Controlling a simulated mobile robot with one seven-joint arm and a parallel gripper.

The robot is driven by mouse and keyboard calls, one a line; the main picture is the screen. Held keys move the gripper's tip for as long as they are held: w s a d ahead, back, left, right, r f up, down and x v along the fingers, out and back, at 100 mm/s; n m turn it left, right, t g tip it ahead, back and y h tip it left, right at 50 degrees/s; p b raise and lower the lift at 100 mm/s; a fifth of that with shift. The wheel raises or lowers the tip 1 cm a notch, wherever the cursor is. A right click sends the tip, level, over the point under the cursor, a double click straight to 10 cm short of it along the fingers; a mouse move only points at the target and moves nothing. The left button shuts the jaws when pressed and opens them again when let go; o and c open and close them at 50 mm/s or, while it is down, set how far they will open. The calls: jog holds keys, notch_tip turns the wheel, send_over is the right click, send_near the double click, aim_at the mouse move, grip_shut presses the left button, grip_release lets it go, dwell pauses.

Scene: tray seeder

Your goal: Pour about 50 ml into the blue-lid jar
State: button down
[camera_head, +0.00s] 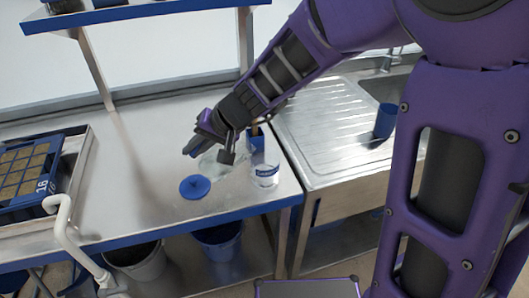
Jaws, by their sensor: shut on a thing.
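My gripper (220,143) is low over the steel bench, left of the sink. It is shut on a clear vessel (211,161), which looks tilted; its outline and any liquid in it are hard to make out. A clear jar (265,177) with a blue and white label stands on the bench to the right of the vessel, near the front edge. No lid shows on it. A round blue lid (194,187) with a knob lies flat on the bench to the left. I cannot tell whether the vessel touches the jar.
A blue holder (257,143) with a wooden handle in it stands just behind the jar. A blue cup (385,121) stands on the sink's drainboard (325,125). A seed tray (30,170) and white pipe (62,225) are at left. The bench's left middle is clear.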

jog(key=shift+a+f, duration=0.2)
jog(key=shift+f, duration=0.15)
jog(key=shift+h+p, duration=0.3)
jog(key=shift+p, duration=0.05)
dwell(1.3)
jog(key=f+p, duration=0.1)
jog(key=a+f+h+p, duration=0.2)
jog(key=f, duration=0.1)
jog(key=shift+s+n+p, duration=0.3)
jog(key=shift+s, duration=0.05)
jog(key=shift+s+a, duration=0.1)
jog(key=shift+a, duration=0.1)
jog(key=shift+a+t+h+p, duration=0.15)
jog(key=shift+t+h+p, duration=0.15)
jog(key=shift+p, duration=0.15)
jog(key=shift+a+f, duration=0.1)
jog(key=shift+a, duration=0.1)
jog(key=shift+s+a+n+h, duration=0.15)
jog(key=shift+a+h, duration=0.2)
jog(key=shift+h, duration=0.2)
jog(key=shift+s+a+n+h, duration=0.15)
jog(key=shift+a+h, duration=0.2)
jog(key=shift+h, duration=0.2)
jog(key=shift+a+t, duration=0.15)
jog(key=shift+t, duration=0.15)
jog(key=shift+a+f+h, duration=0.15)
jog(key=shift+a+h, duration=0.2)
jog(key=shift+h, duration=0.75)
